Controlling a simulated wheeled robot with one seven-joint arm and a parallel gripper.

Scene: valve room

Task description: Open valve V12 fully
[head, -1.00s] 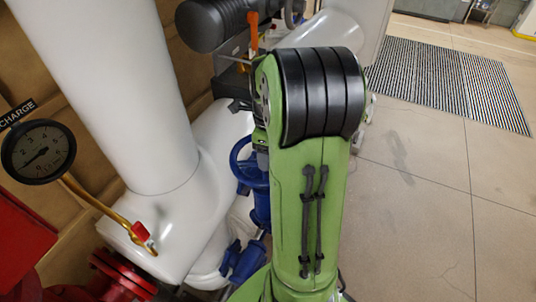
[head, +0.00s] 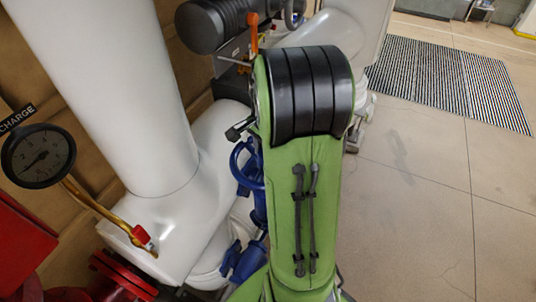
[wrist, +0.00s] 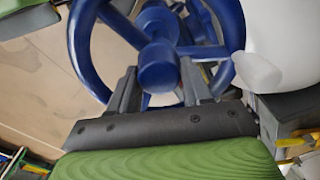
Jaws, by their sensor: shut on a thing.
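A blue handwheel (wrist: 83,45) with spokes and a round hub fills the upper part of the wrist view. My gripper (wrist: 158,70) reaches into the wheel with one finger on each side of the blue hub area, and it is shut on the handwheel. The exact contact is hidden behind the fingers. In the head view, the handwheel (head: 240,165) shows at the left edge of my green arm, which hides most of it and my gripper. No V12 label is readable.
A thick white pipe (head: 120,90) stands left of the wheel. A pressure gauge (head: 40,156) and a red-handled brass cock (head: 141,235) are at the left. An orange lever (head: 252,30) is behind. The floor (head: 420,210) to the right is clear, with a striped mat (head: 440,80).

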